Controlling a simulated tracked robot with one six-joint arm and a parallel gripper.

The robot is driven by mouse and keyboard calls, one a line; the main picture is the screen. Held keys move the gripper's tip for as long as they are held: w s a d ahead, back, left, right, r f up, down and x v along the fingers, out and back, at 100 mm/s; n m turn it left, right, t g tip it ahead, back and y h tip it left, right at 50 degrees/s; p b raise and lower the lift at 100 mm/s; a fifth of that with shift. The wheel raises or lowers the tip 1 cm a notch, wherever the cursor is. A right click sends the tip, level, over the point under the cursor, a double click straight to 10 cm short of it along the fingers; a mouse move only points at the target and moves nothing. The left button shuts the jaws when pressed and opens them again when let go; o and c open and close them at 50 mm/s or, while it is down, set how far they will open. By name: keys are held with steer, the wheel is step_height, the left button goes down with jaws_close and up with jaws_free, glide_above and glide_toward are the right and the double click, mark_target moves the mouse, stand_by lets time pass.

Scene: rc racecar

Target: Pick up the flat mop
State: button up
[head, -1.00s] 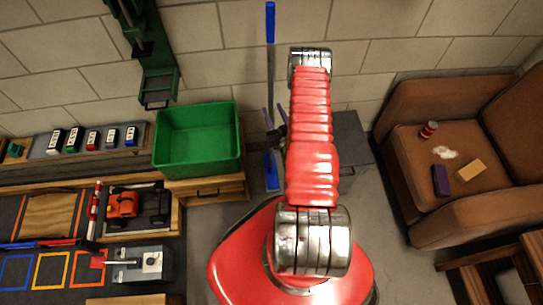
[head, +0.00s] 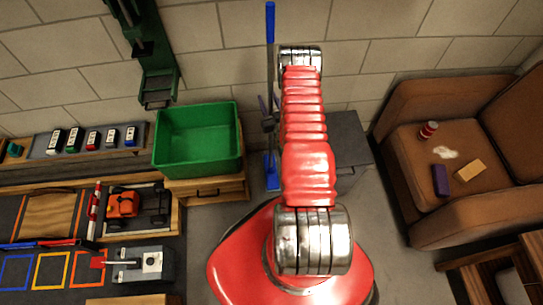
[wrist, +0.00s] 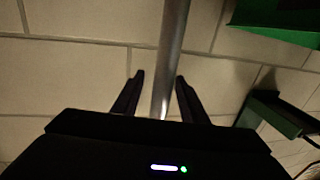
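The flat mop stands upright by the tiled wall, with a blue handle grip (head: 270,22), a grey pole (head: 270,70) and a blue head (head: 272,172) near the floor. My gripper (head: 270,103) is at mid-height of the pole, partly hidden behind my red arm in the head view. In the wrist view the pole (wrist: 174,40) runs between the two dark fingers of my gripper (wrist: 160,76). The fingers are open, with a gap on both sides of the pole. The lower pole is hidden behind the gripper body there.
A green bin (head: 198,140) sits on a wooden drawer unit (head: 207,190) just left of the mop. A dark grey cabinet (head: 347,135) stands to the right, behind my arm. A brown armchair (head: 440,110) is farther right. A green machine (head: 158,85) is at the wall.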

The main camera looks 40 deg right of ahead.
steer(key=shift+w+d, duration=0.1)
steer(key=shift+w, duration=0.1)
steer(key=shift+c, duration=0.6)
jaws_close()
stand_by(1.0)
